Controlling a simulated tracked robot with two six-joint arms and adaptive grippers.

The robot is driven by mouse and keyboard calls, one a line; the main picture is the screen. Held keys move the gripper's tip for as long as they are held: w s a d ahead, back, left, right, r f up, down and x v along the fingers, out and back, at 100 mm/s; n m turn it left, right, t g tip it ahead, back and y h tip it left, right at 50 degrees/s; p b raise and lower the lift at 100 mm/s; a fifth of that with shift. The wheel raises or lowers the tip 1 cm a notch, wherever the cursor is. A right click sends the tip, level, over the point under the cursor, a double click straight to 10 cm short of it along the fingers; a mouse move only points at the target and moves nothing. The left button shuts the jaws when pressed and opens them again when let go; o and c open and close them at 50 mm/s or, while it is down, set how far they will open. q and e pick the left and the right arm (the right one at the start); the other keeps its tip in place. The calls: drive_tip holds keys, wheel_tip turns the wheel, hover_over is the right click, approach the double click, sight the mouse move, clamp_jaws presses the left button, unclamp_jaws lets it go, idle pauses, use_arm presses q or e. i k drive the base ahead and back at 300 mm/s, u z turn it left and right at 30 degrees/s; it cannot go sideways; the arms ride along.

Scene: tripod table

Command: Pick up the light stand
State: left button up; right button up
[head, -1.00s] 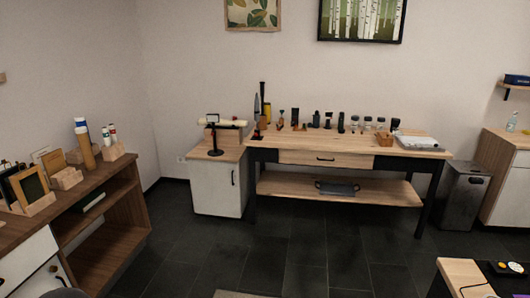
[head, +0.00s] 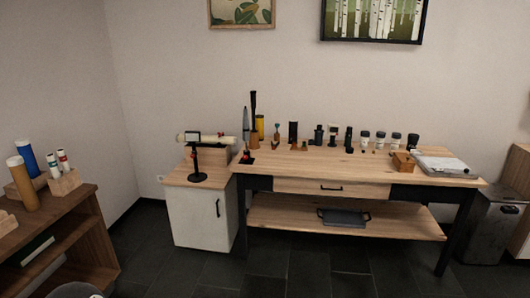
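What looks like the light stand (head: 196,164) is a small black stand with a round base, a thin upright post and a small rectangular head. It stands upright on the wooden top of a white cabinet (head: 183,178), left of the long workbench. A pale horizontal roll on a wooden block (head: 208,154) is close behind it. Neither of my grippers is in view.
The workbench (head: 325,169) holds several small black items, jars and a white tray-like item (head: 441,164). A wooden shelf unit (head: 75,238) with tubes is at the left. A dark bin (head: 498,230) stands at the right. Dark floor is open in front.

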sight(198, 177)
drive_tip(key=u, duration=0.1)
drive_tip(key=i, duration=1.35)
drive_tip(key=u, duration=0.55)
drive_tip(key=i, duration=1.5)
drive_tip(key=u, duration=0.6)
drive_tip(key=i, duration=0.95)
drive_tip(key=u, duration=0.25)
